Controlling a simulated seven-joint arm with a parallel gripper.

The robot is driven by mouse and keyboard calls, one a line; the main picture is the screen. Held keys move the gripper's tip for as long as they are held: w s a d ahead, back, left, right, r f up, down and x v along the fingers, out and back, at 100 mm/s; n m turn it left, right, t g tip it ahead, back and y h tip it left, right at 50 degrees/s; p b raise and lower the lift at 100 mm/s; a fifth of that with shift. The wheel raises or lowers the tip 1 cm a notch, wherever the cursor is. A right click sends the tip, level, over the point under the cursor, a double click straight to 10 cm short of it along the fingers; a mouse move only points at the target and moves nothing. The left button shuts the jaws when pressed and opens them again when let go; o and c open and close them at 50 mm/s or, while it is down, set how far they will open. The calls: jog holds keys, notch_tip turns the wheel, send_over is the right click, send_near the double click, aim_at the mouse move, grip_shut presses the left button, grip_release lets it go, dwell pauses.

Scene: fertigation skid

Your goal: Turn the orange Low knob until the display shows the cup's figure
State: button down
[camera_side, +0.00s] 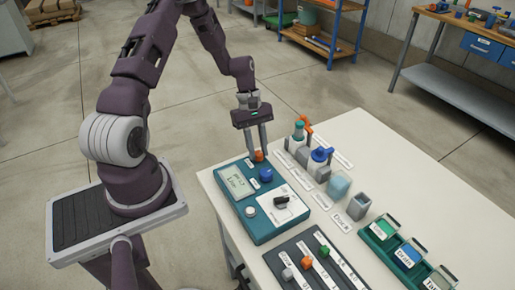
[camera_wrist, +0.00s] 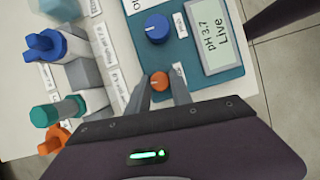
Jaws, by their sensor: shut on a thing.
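The orange knob (camera_side: 259,155) sits at the far corner of the teal control panel (camera_side: 262,228). It also shows in the wrist view (camera_wrist: 159,81), between my fingertips. My gripper (camera_side: 257,149) points down and is shut on the orange knob; its fingers also show in the wrist view (camera_wrist: 160,91). The display (camera_side: 238,181) is on the panel beside the knobs. In the wrist view the display (camera_wrist: 208,37) reads "pH 3.7" and "Live". A pale blue cup (camera_side: 339,186) stands to the right of the panel. I cannot read a figure for it.
A blue knob (camera_side: 266,175) is close to the orange one. A white knob (camera_side: 250,211) and a black lever (camera_side: 284,199) are on the panel. A grey cup (camera_side: 359,206) and green bins (camera_side: 380,232) are right.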

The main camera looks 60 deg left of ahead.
jog(key=m+g, duration=0.1)
jog(key=m, duration=0.1)
jog(key=m+g, duration=0.1)
jog(key=m, duration=0.2)
jog(key=shift+w+y, duration=0.15)
jog(key=shift+y, duration=0.15)
jog(key=m+g+y, duration=0.1)
jog(key=m, duration=0.4)
jog(key=shift+w+d, duration=0.1)
jog(key=shift+d, duration=0.05)
jog(key=shift+m+y, duration=0.3)
jog(key=shift+m, duration=0.1)
jog(key=c, duration=1.2)
grip_release()
jog(key=shift+o, duration=0.2)
jog(key=shift+r, duration=0.1)
